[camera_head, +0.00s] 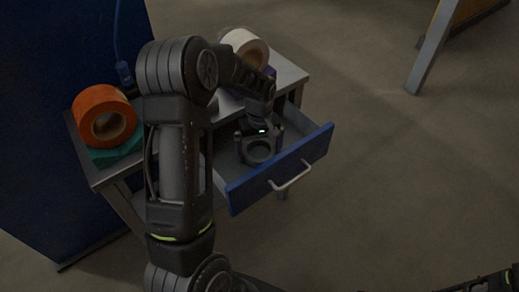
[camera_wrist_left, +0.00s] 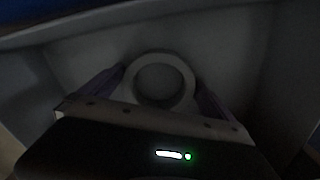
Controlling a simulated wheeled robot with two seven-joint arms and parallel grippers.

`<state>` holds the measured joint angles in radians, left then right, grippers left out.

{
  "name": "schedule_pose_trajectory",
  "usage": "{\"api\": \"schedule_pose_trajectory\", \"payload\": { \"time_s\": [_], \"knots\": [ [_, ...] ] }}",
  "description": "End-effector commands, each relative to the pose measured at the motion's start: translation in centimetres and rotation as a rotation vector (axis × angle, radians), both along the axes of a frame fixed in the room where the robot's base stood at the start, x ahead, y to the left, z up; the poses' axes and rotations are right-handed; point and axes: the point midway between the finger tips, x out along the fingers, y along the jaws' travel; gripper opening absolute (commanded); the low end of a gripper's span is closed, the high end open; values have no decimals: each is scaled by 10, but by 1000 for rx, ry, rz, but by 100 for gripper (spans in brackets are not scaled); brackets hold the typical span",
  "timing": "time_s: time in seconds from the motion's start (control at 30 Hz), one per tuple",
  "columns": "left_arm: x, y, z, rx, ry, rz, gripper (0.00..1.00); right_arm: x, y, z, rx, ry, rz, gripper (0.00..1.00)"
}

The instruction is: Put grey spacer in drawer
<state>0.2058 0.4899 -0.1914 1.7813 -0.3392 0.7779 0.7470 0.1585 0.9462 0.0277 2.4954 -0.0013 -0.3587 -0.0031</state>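The grey spacer (camera_head: 258,160) is a dark ring inside the open drawer (camera_head: 283,167), which has a blue front and a silver handle. My left gripper (camera_head: 258,146) reaches down into the drawer, with one finger on each side of the spacer. In the left wrist view, the spacer (camera_wrist_left: 188,90) sits between the two fingertips (camera_wrist_left: 160,80), which appear to touch its sides. The drawer floor lies behind it; I cannot tell whether the spacer rests on it. My right gripper is not in view.
An orange tape roll (camera_head: 104,116) sits on a teal block (camera_head: 117,151) at the left of the grey table top (camera_head: 292,76). A white roll (camera_head: 243,45) sits at the back. A blue panel (camera_head: 40,120) stands at the left. Open floor lies to the right.

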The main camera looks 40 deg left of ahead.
Motion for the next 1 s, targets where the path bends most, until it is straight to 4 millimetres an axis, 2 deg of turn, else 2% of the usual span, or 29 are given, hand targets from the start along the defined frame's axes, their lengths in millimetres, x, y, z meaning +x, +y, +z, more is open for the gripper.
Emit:
{"api": "schedule_pose_trajectory", "payload": {
  "time_s": [0.2, 0.37, 0.47, 0.8, 1.0],
  "knots": [
    [0, 0, 2, 0, 0, 0, 100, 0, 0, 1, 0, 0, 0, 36],
    [1, 0, 12, 0, -1, 0, 100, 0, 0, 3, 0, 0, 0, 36],
    [1, 0, 27, 0, -4, 1, 100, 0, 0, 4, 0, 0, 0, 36],
    [1, 0, 96, 1, -5, 1, 100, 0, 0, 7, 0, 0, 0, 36],
    [0, 0, 120, 0, -1, 0, 100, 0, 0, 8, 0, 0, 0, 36]
  ]
}}
